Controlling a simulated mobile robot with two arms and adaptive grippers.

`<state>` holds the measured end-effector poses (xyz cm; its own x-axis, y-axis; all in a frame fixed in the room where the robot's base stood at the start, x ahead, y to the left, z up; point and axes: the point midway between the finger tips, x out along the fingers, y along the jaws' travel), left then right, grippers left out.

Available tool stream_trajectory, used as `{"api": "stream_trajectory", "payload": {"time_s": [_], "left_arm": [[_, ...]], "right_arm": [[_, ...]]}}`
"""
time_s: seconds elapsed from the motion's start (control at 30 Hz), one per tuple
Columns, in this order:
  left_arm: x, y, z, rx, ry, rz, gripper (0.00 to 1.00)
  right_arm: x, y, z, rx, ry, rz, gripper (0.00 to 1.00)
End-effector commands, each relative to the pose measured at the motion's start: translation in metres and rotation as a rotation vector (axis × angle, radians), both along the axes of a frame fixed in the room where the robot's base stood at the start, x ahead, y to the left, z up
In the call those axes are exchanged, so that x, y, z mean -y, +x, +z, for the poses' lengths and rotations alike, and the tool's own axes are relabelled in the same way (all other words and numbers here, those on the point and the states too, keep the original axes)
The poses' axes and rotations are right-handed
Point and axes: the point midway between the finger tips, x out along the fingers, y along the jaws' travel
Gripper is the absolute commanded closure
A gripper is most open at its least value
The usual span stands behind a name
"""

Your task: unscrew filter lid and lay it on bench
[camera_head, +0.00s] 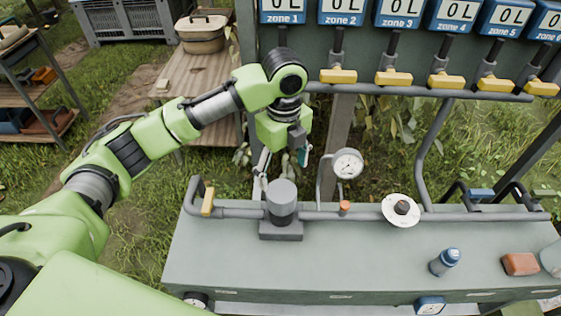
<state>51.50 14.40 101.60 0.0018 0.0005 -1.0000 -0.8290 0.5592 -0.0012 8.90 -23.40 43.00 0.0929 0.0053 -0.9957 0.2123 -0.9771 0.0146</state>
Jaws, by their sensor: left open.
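The filter (282,216) stands upright on the grey bench (330,262), on a square base in the pipe line. Its lighter grey cylindrical top, which looks like the lid (282,193), sits on the darker body. My left gripper (281,170) is open and points down, just above and behind the lid in the picture. Its fingers are spread, and nothing shows between them. I cannot tell whether the left finger touches the lid. My right gripper is not in view.
A pressure gauge (347,164) and a white disc with a dark knob (401,209) stand right of the filter. A blue-capped bottle (445,261) and an orange-brown block (520,264) are on the bench's right. The bench front in the middle is clear. Yellow-handled valves (393,78) line the back.

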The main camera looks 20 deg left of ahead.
Motion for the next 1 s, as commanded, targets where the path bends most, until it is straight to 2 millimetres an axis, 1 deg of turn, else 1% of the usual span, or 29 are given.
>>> {"api": "stream_trajectory", "payload": {"time_s": [0.1, 0.3, 0.5, 0.6, 0.7, 1.0], "left_arm": [[-0.001, -0.001, -0.023, -0.006, 0.002, 0.002, 0.28], [-0.001, -0.002, -0.063, -0.006, 0.003, 0.002, 0.28], [-0.001, -0.001, -0.095, -0.003, 0.002, 0.004, 0.28], [-0.001, -0.001, -0.106, -0.003, 0.001, 0.004, 0.28], [-0.001, 0.0, -0.112, -0.001, 0.001, 0.002, 0.28], [-0.001, 0.0, -0.116, 0.001, 0.001, 0.003, 0.28]], "right_arm": [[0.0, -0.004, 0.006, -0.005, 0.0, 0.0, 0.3], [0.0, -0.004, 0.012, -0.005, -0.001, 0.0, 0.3], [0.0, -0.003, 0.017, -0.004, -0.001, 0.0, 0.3], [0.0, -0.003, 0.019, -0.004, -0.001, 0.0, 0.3], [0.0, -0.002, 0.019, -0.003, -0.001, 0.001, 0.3], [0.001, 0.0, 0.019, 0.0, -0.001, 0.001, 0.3]]}}
